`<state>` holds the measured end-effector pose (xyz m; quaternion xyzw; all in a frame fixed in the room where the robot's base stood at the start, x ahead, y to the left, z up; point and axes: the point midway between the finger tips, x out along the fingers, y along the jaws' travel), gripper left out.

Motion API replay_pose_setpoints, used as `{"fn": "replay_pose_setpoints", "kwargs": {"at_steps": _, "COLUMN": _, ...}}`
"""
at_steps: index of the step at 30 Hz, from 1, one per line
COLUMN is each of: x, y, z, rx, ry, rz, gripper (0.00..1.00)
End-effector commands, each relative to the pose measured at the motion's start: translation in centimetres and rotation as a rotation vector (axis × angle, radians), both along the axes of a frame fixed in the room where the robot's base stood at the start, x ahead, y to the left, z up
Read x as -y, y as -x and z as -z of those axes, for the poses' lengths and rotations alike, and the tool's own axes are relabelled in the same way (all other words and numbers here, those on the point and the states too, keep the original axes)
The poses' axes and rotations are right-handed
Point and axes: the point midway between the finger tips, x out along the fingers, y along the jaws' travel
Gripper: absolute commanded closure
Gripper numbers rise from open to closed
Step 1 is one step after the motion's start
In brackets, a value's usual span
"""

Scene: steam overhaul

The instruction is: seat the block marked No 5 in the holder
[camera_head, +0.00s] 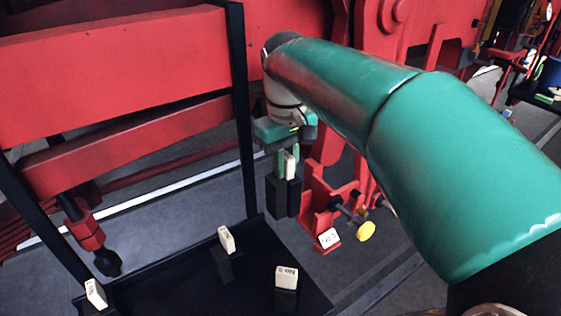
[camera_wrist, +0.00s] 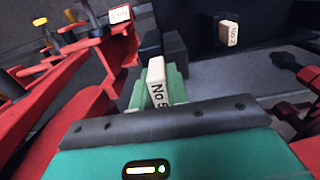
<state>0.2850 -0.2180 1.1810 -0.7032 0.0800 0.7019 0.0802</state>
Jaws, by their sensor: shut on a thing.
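My gripper (camera_head: 285,163) is shut on the pale block marked No 5 (camera_wrist: 158,84), whose marking faces the wrist camera. The block also shows as a thin pale strip between the green fingers in the head view (camera_head: 290,166). Dark pieces hang below the fingers; I cannot tell whether they belong to the block or the fingers. The gripper points down, above the floor beyond the black tray. A red bracket (camera_head: 317,205), which may be the holder, stands just right of the gripper with a white label (camera_head: 328,238) at its foot. The block appears apart from it.
The black tray (camera_head: 255,308) holds three other pale-topped blocks, at its left (camera_head: 96,293), middle (camera_head: 227,239) and right (camera_head: 286,277). A black upright post (camera_head: 243,110) is left of the gripper. A yellow knob (camera_head: 366,231) projects beside the bracket. Red machinery stands behind.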

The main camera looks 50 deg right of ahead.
Motion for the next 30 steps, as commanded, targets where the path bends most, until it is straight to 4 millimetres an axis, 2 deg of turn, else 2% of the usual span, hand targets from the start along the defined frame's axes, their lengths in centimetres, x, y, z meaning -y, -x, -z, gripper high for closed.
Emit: {"fn": "replay_pose_setpoints", "kwargs": {"at_steps": 30, "x": 8.4, "y": 1.7, "z": 0.1, "rx": 0.000, "ry": 0.002, "rz": -0.003, "gripper": 1.00}}
